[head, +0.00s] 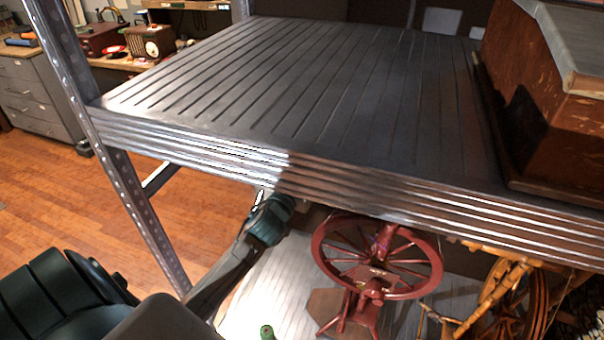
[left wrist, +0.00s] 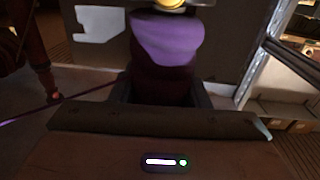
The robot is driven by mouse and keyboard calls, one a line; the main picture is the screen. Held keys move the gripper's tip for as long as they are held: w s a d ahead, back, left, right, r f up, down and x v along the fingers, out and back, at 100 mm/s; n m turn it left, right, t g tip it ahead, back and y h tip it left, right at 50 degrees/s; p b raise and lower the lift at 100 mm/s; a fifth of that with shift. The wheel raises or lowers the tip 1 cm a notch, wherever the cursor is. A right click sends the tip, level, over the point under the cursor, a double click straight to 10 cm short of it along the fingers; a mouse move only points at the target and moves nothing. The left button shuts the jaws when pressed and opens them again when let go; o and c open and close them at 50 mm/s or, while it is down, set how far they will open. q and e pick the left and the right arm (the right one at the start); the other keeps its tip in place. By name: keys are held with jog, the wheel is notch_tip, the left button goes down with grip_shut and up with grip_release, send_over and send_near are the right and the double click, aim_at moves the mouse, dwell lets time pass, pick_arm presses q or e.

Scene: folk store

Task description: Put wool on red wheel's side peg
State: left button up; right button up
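The red wheel (head: 378,255) belongs to a red spinning wheel standing on the lower shelf in the head view, partly under the upper shelf's front edge. Its side peg cannot be made out clearly. My left arm (head: 268,222) reaches in to the left of the wheel, and its fingertips are hidden by the shelf there. In the left wrist view a purple bundle, apparently the wool (left wrist: 168,42), sits between the dark fingers of my left gripper (left wrist: 163,90), which look shut on it. Red wooden parts (left wrist: 38,80) show at the left of that view. My right gripper is not in view.
The upper metal shelf (head: 270,90) overhangs the wheel, with a wooden box (head: 555,125) at its right. A shelf post (head: 120,175) stands left of my arm. A brown wooden spinning wheel (head: 510,300) is at lower right. A small green thing (head: 267,332) shows at the bottom.

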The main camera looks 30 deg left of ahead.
pick_arm(q)
jog(key=o, duration=0.5)
jog(key=shift+o, duration=0.2)
jog(key=shift+s+f, duration=0.1)
jog(key=shift+s, duration=0.2)
jog(key=s+d+b, duration=0.1)
jog(key=s+b, duration=0.3)
jog(key=s, duration=0.6)
jog(key=shift+d, duration=0.4)
